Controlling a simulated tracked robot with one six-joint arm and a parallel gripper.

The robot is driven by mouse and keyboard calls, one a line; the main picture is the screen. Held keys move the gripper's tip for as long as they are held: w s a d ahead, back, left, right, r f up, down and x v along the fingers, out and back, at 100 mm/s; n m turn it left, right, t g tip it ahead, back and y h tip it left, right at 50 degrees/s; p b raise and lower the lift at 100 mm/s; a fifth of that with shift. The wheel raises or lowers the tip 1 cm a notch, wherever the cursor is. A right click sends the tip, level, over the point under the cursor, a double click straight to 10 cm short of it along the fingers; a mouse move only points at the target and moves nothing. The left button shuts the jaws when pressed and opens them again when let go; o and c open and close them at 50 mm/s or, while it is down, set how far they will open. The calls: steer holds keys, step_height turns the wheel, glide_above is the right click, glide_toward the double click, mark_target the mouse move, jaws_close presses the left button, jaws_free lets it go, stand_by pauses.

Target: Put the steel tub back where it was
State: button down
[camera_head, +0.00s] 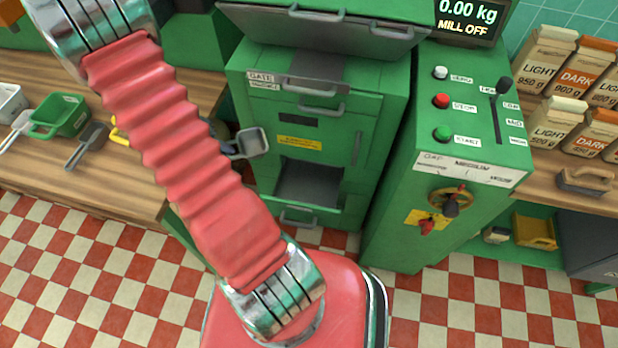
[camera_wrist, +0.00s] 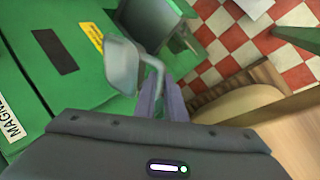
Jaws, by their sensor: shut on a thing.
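The steel tub (camera_head: 252,142) is a small grey open vessel with a handle. It is held up in front of the green mill, left of the mill's lower opening (camera_head: 308,184). In the wrist view the tub (camera_wrist: 121,66) shows close up, beyond my fingers, with its bent handle running to them. My gripper (camera_wrist: 160,92) is shut on that handle. In the head view my gripper (camera_head: 230,148) is small and partly hidden behind my red arm sleeve. What the tub holds cannot be told.
A wooden counter (camera_head: 140,190) at left carries a green tub (camera_head: 62,116) and scoops. A green control cabinet (camera_head: 440,180) with buttons and a lever stands right of the mill. Paper bags (camera_head: 549,60) stand on a shelf at far right. The checkered floor (camera_head: 70,270) is clear at left.

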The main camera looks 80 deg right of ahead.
steer(key=s+f+m, duration=0.1)
steer(key=s+f, duration=0.4)
steer(key=shift+s+m+g+y, duration=0.15)
steer(key=shift+m+g+y, duration=0.15)
steer(key=shift+y, duration=0.1)
step_height(320, 180, down, 14)
steer(key=s+d, duration=0.1)
steer(key=s, duration=0.1)
steer(key=s+d, duration=0.2)
steer(key=s, duration=0.1)
steer(key=s+d, duration=0.2)
steer(key=s, duration=0.1)
steer(key=shift+s+r, duration=0.1)
steer(key=shift+r, duration=0.05)
steer(key=shift+d, duration=0.1)
steer(key=shift+s+d, duration=0.1)
steer(key=shift+s, duration=0.15)
steer(key=shift+s+d+f, duration=0.25)
steer(key=shift+s+d, duration=0.15)
steer(key=shift+s, duration=0.25)
steer(key=shift+s+d+f, duration=0.25)
steer(key=shift+s+d, duration=0.1)
steer(key=shift+s, duration=0.25)
steer(key=shift+f, duration=0.1)
